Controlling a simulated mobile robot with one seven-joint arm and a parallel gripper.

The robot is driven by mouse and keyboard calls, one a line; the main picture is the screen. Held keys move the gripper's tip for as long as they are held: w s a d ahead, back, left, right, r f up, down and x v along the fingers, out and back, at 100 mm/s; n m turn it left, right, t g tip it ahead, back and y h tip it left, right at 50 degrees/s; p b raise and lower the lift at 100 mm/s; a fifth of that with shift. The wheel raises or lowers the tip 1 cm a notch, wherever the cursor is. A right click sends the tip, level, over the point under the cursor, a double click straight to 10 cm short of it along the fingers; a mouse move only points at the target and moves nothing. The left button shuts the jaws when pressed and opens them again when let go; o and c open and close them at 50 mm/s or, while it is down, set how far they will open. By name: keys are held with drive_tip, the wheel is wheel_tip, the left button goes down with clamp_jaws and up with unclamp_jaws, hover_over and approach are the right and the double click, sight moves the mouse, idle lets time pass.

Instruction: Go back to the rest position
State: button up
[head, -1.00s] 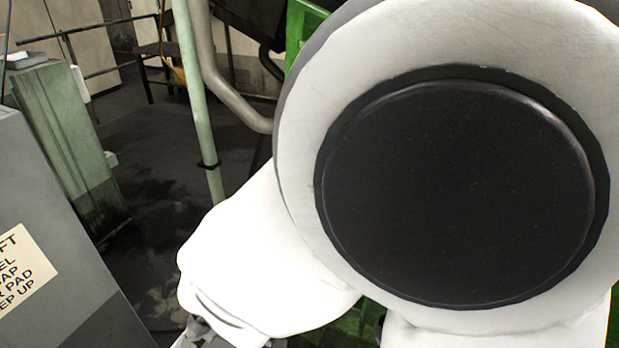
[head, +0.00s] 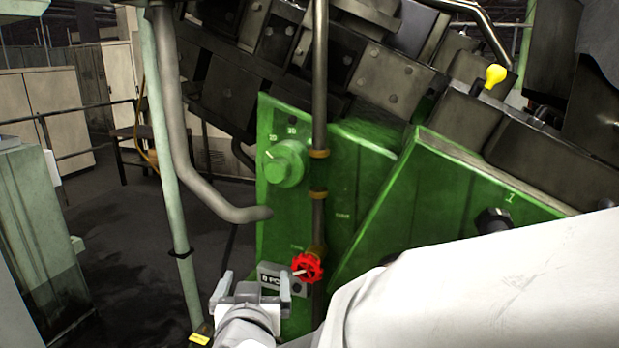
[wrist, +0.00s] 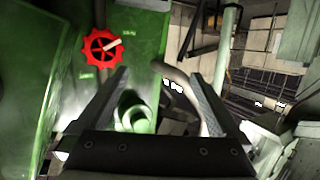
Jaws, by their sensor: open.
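My gripper (head: 250,285) is in the lower middle of the head view, its two fingers spread apart. My white arm reaches in from the lower right. In the wrist view my gripper (wrist: 160,88) is open, with nothing between its fingertips. The green machine (head: 345,200) stands behind the gripper. A red handwheel (head: 307,267) sits on a vertical pipe just right of the gripper in the head view. The handwheel also shows at the upper left of the wrist view (wrist: 103,47), apart from the fingers.
A green knob (head: 287,164) is on the machine face above the gripper. A yellow ball handle (head: 495,75) stands at upper right. A pale green pole (head: 168,170) and a bent grey pipe (head: 185,130) stand left of the machine. Dark floor (head: 110,240) shows open at left.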

drive_tip(key=s+d+g, duration=0.4)
drive_tip(key=s+d, duration=0.4)
drive_tip(key=d, duration=0.3)
drive_tip(key=s+d+g+h, duration=0.1)
drive_tip(key=s+d+g, duration=0.4)
drive_tip(key=s+d, duration=0.3)
drive_tip(key=d, duration=0.4)
drive_tip(key=shift+r+m+g+p, duration=0.15)
drive_tip(key=shift+m+g+p, duration=0.15)
drive_tip(key=shift+p, duration=0.1)
